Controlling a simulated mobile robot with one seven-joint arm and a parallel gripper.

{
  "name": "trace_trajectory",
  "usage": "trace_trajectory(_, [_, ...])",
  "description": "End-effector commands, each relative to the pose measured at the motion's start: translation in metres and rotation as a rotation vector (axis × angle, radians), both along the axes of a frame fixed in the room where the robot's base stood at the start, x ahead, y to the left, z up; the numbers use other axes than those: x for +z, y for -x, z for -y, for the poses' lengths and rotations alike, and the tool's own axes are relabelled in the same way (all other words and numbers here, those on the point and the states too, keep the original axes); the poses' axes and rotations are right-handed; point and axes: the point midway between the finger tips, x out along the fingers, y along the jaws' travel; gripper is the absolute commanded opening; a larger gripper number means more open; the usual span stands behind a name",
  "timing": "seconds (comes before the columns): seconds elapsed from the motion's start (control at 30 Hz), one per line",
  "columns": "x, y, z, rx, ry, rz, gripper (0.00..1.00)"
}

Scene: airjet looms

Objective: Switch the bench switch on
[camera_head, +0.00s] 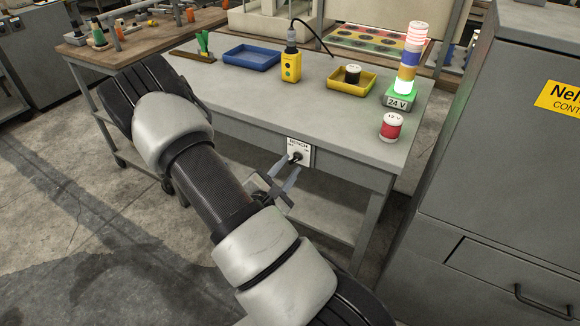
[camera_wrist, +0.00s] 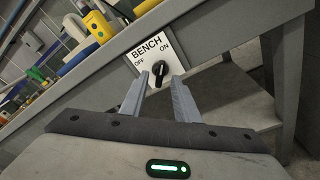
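The bench switch (camera_head: 297,157) is a black rotary knob on a white plate on the front apron of the grey workbench (camera_head: 340,125). In the wrist view the knob (camera_wrist: 159,73) shows below the word BENCH, with OFF to the left and ON to the right. Which mark the knob points to is too small to tell. My gripper (camera_head: 283,174) is in front of the switch. In the wrist view my gripper (camera_wrist: 159,78) is open, its two fingers apart with the knob appearing between their tips. I cannot tell whether they touch it.
A grey cabinet (camera_head: 500,170) stands close on the right.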

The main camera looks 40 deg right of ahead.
Motion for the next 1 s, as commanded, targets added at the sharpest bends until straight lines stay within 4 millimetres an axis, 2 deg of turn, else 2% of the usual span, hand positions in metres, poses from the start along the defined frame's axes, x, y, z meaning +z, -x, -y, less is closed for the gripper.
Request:
trace_trajectory(0.43, [0.000, 0.016, -0.041, 0.003, -0.001, -0.001, 0.28])
trace_trajectory(0.87, [0.000, 0.019, -0.046, 0.001, 0.000, -0.001, 0.28])
trace_trajectory(1.0, [0.002, 0.023, -0.057, 0.004, -0.001, -0.001, 0.28])
